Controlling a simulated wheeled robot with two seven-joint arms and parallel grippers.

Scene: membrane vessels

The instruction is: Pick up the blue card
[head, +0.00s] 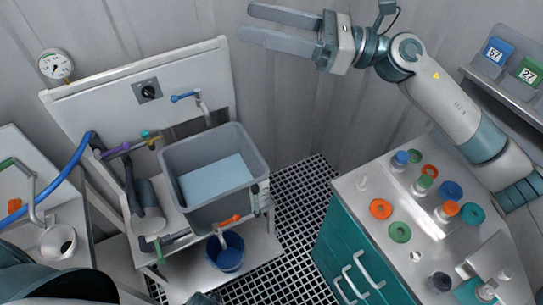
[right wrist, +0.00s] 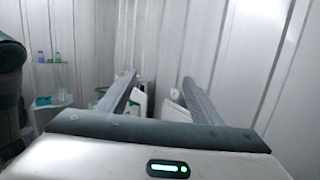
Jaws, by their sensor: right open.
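The blue card (head: 497,51) bears the number 57 and stands in a grey holder at the upper right of the head view. My right gripper (head: 246,22) is open and empty at the top middle of the head view, raised in front of the wall and well to the left of the blue card. Its two fingers also show in the right wrist view (right wrist: 158,80), spread apart with nothing between them. The blue card is not visible in the right wrist view. My left gripper cannot be seen.
A green card (head: 529,71) numbered 27 stands beside the blue card. Below is a teal cabinet (head: 345,245) with several bottles and coloured rings on top. A grey tub (head: 205,208) of liquid stands left, with a blue bucket (head: 225,252) below it.

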